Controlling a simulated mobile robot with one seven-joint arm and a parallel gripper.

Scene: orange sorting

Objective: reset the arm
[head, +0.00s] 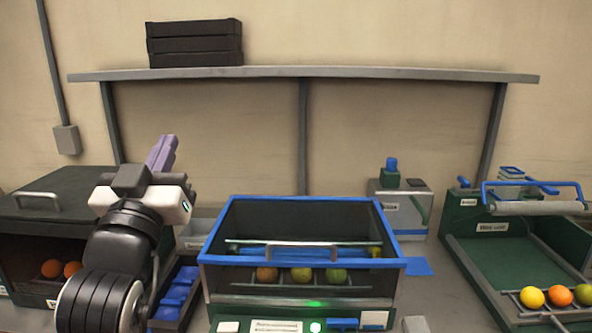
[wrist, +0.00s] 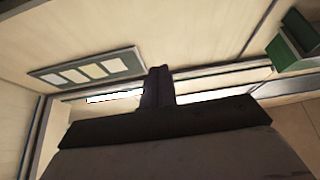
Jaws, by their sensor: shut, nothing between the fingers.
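My gripper (head: 161,152) is raised at the left in the head view, above the bench, with its purple fingers pointing up. The fingers are together with nothing between them. In the wrist view my gripper (wrist: 158,82) shows as a dark narrow pair of fingers at the middle, facing wall and ceiling surfaces. My arm folds up from the lower left of the head view and hides part of the bench behind it.
A blue-framed box (head: 392,262) with several fruits stands at the centre. A dark cabinet (head: 70,190) with oranges is at the left. A green roller tray (head: 480,262) with fruits is at the right. A shelf (head: 400,73) bearing black crates (head: 195,45) spans the wall.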

